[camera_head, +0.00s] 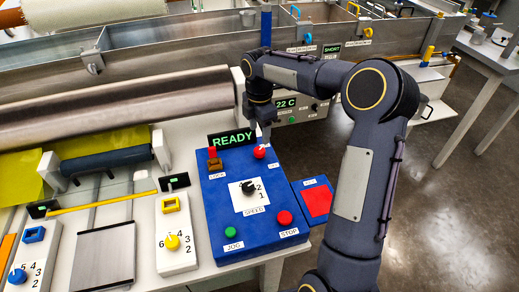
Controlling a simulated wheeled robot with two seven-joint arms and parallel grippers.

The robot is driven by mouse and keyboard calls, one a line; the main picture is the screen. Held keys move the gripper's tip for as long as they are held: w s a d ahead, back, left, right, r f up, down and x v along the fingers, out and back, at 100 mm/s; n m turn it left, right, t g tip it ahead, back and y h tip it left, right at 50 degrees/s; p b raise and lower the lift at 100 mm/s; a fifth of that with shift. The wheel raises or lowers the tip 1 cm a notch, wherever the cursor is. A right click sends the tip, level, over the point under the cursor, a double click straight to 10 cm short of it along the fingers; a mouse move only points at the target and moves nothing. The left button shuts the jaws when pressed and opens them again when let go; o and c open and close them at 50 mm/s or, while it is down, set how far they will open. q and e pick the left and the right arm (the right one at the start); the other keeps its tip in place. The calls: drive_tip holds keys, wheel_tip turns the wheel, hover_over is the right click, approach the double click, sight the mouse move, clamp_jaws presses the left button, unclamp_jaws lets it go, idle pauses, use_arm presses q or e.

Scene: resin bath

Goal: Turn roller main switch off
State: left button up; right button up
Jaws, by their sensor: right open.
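The blue control panel (222,228) stands at the table's front edge under a lit READY display (233,143). A red knob (260,152) with a pale mark sits at its upper right. It seems to be the main switch, but its small label is too blurred to read. My right gripper (264,134) points down right at this knob, with its jaws open. The fingertips are small and partly merge with the knob, so I cannot tell whether they touch it. My left gripper is out of view.
The panel also carries a red lever on a brown base (214,161), a black SPEED dial (248,187), a green JOG button (230,232) and a red STOP button (285,218). A large metal roller (120,107) lies behind at left. A red pad (317,201) is at right.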

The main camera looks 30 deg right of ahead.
sight(259, 150)
wheel_tip(259, 150, down, 8)
drive_tip(key=shift+r, duration=0.1)
drive_tip(key=shift+c, duration=0.4)
drive_tip(key=shift+w+a, duration=0.1)
drive_tip(key=c, duration=0.9)
